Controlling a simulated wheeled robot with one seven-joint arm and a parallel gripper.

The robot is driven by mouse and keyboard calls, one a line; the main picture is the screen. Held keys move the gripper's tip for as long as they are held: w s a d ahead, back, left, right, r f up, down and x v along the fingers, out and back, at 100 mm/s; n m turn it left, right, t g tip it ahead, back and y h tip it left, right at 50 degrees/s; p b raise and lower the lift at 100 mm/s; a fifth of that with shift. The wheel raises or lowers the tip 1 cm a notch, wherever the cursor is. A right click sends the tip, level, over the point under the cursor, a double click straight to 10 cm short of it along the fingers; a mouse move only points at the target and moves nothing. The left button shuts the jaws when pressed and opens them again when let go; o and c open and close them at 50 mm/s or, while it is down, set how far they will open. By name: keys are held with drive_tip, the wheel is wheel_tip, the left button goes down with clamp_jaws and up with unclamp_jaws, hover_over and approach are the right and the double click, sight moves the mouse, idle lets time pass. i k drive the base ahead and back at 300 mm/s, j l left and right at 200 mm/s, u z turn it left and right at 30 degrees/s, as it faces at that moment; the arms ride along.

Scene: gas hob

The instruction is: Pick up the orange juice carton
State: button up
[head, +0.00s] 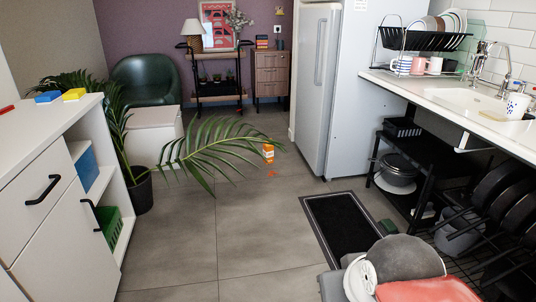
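A small orange and white carton (268,153) stands on the floor in the middle distance, right of the palm leaf tips and left of the fridge. It looks like the juice carton, but it is too small to read. My gripper's fingers do not show in the head view. Rounded grey, white and red parts of my own arm fill the bottom right.
A potted palm (140,190) spreads leaves over the floor towards the carton. A white cabinet (50,190) stands left, a fridge (316,90) at the back right. A dark mat (345,228) lies in front of a black rack (415,165).

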sight(268, 149)
drive_tip(key=i+l, duration=0.15)
drive_tip(key=i, duration=3.15)
drive_tip(key=i+l+u, duration=0.1)
drive_tip(key=i+u, duration=0.15)
drive_tip(key=i, duration=0.15)
drive_tip(key=i+l+u, duration=0.25)
drive_tip(key=i, duration=0.2)
drive_tip(key=i+l+u, duration=0.25)
drive_tip(key=i, duration=0.15)
